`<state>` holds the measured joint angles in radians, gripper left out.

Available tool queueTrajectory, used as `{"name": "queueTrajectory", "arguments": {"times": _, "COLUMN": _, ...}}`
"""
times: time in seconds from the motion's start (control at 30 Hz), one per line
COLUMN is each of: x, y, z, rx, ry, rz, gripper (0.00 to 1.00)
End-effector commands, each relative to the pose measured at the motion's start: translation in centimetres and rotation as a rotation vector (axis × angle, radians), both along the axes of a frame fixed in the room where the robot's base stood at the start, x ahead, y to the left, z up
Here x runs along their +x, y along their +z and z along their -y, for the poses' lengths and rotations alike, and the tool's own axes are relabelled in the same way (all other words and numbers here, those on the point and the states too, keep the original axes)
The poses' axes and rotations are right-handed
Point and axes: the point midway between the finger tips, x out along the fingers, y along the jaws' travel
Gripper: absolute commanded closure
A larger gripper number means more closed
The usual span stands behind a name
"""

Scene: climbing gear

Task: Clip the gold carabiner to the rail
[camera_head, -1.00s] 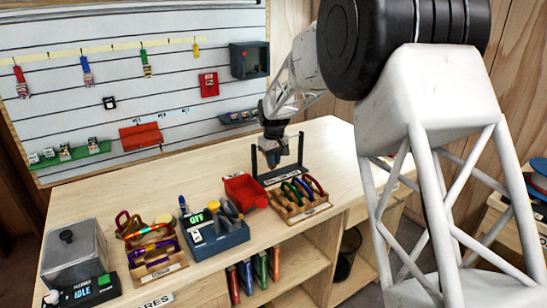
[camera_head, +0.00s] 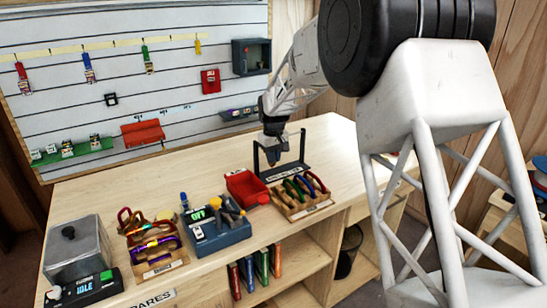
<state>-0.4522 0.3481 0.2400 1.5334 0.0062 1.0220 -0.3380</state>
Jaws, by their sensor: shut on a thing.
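A black stand (camera_head: 285,171) with two uprights, which looks like the rail, stands at the back right of the bench in the head view. Its crossbar is hard to make out. My gripper (camera_head: 275,156) is between the uprights, above the stand's base, pointing down. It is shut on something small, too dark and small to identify. I cannot see the gold carabiner clearly, nor whether anything touches the rail.
A red bin (camera_head: 246,188) is left of the rack. A slatted wall panel (camera_head: 120,60) rises behind.

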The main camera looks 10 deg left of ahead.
Motion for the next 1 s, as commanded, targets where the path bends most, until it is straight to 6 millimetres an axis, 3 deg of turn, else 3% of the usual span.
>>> {"name": "queueTrajectory", "arguments": {"times": 0.03, "x": -0.3, "y": -0.8, "z": -0.1, "rx": -0.004, "ry": 0.003, "rz": -0.01, "gripper": 1.0}}
{"name": "queueTrajectory", "arguments": {"times": 1.0, "x": -0.1, "y": 1.4, "z": 0.1, "rx": 0.001, "ry": -0.001, "rz": 0.003, "gripper": 1.0}}
